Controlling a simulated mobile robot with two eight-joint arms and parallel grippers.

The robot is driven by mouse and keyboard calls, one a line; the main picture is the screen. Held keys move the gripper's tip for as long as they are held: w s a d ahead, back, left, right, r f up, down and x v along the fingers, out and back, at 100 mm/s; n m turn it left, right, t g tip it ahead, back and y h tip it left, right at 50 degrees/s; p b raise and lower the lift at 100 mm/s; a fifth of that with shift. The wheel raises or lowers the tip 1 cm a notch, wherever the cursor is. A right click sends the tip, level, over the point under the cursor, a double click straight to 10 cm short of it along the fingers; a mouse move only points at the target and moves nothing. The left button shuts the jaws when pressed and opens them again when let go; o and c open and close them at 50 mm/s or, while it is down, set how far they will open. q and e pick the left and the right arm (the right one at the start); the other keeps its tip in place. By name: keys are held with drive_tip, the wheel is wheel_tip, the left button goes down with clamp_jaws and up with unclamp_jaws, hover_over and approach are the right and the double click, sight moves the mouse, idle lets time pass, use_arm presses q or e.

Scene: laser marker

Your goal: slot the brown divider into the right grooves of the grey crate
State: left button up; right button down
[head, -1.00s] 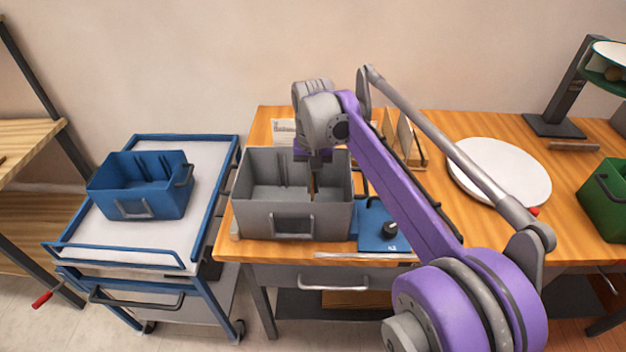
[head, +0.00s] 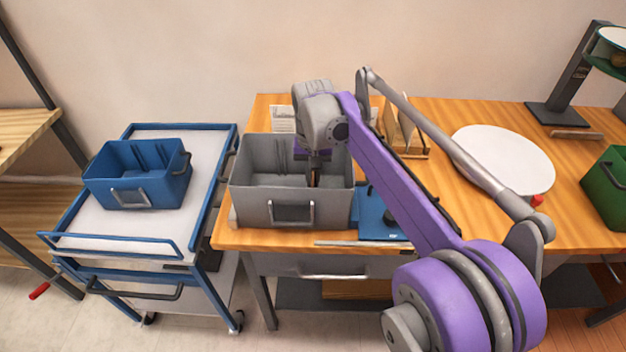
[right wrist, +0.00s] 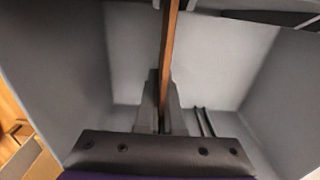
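The grey crate (head: 251,207) stands on the wooden table, left of its middle. My right gripper (head: 314,180) points down inside the right half of the crate. Grooves (right wrist: 204,122) show on a crate wall in the wrist view. Whether the divider sits in any groove cannot be told. My left gripper is out of view.
A blue crate (head: 118,194) stands on a blue-framed cart (head: 205,150) at left. A blue plate (head: 375,222) lies just right of the grey crate. Upright boards in a wooden rack (head: 412,150), a white disc (head: 505,160) and a green crate (head: 608,185) are further right.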

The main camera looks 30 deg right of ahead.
drive_tip(key=c, duration=1)
unclamp_jaws()
drive_tip(key=shift+r, duration=0.15)
drive_tip(key=shift+r+p, duration=3.45)
drive_tip(key=shift+r, duration=0.9)
drive_tip(key=shift+r, duration=0.1)
